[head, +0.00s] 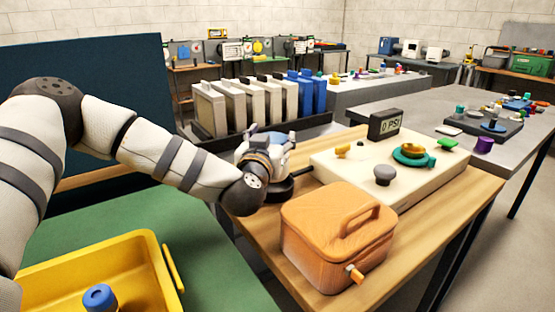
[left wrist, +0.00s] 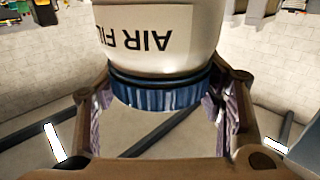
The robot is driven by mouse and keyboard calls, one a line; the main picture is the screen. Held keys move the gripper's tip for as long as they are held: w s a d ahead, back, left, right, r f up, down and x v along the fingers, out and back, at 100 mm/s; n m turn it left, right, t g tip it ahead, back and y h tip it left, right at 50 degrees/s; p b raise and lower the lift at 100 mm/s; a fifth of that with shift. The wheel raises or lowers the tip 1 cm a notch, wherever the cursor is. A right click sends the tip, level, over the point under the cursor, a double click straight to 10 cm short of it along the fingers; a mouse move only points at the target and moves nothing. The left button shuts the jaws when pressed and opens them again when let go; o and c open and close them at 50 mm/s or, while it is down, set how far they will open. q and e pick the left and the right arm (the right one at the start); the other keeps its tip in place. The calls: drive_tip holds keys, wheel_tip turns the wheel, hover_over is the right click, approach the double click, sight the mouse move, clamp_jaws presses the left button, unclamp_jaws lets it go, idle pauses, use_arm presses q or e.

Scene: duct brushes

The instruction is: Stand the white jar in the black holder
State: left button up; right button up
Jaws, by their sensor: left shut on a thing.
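My left gripper (head: 268,140) is shut on the white jar (head: 284,152), whose visible part is small and mostly hidden by the wrist in the head view. In the left wrist view, the jar's white body (left wrist: 150,50) with dark "AIR FIL" lettering shows. The fingers (left wrist: 160,98) close around its blue ribbed lid (left wrist: 158,96). The black holder (head: 281,190) is a dark round piece on the wooden table, just below the gripper and partly hidden by the wrist. I cannot tell whether the jar touches it. My right gripper is not in view.
An orange case with a handle (head: 340,235) stands close in front. A cream panel (head: 345,177) with knobs and a gauge lies to the right. Behind is a black rack (head: 222,141) of filter plates. A yellow tray (head: 150,262) sits on the green surface at left.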

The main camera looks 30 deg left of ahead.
sight(284, 173)
use_arm(q)
drive_tip(key=shift+w+f, duration=0.35)
drive_tip(key=shift+f, duration=0.05)
drive_tip(key=f, duration=0.2)
drive_tip(key=f+b, duration=0.1)
drive_tip(key=f, duration=0.1)
drive_tip(key=shift+w+a, duration=0.15)
drive_tip(key=shift+w, duration=0.25)
drive_tip(key=shift+r, duration=0.25)
drive_tip(key=shift+f, duration=0.3)
drive_tip(key=o, duration=1.6)
drive_tip(key=shift+o, duration=0.2)
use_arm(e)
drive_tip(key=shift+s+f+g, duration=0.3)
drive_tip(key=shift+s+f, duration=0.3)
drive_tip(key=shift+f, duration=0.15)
